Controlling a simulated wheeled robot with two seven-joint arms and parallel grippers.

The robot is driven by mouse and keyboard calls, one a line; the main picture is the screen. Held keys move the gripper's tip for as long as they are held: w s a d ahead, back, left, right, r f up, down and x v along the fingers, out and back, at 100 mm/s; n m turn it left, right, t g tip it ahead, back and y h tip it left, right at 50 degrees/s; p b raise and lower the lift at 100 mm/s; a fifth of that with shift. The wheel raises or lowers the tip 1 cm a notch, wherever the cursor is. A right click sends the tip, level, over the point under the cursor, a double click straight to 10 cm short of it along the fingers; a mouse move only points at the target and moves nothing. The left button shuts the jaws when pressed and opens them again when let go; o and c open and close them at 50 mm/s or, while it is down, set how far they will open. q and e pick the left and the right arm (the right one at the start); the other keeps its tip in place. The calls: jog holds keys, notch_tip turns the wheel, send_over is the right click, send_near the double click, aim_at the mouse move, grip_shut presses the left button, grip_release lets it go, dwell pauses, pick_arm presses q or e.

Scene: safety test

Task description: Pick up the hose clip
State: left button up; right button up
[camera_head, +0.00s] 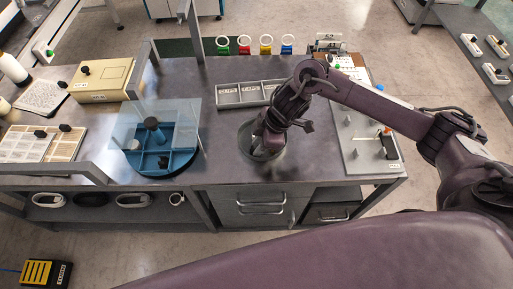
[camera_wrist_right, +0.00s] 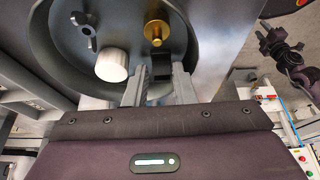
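A round grey bowl (camera_head: 245,135) is sunk in the bench top below my right gripper (camera_head: 263,150) in the head view; the arm hides much of its inside. In the right wrist view the bowl (camera_wrist_right: 60,75) holds a small black block-like piece (camera_wrist_right: 161,67), which may be the hose clip. My right gripper (camera_wrist_right: 159,82) has its two fingers apart, with the black piece between or just beyond their tips. I cannot tell whether they touch it. My left gripper is not in view.
In the bowl lie a grey wing nut (camera_wrist_right: 83,30), a white cap (camera_wrist_right: 112,66) and a brass fitting (camera_wrist_right: 157,32). A grey compartment tray (camera_head: 240,95) stands behind the bowl, a grey panel (camera_head: 362,150) to the right, and a blue tray (camera_head: 180,160) under a clear shield to the left.

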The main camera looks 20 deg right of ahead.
grip_shut()
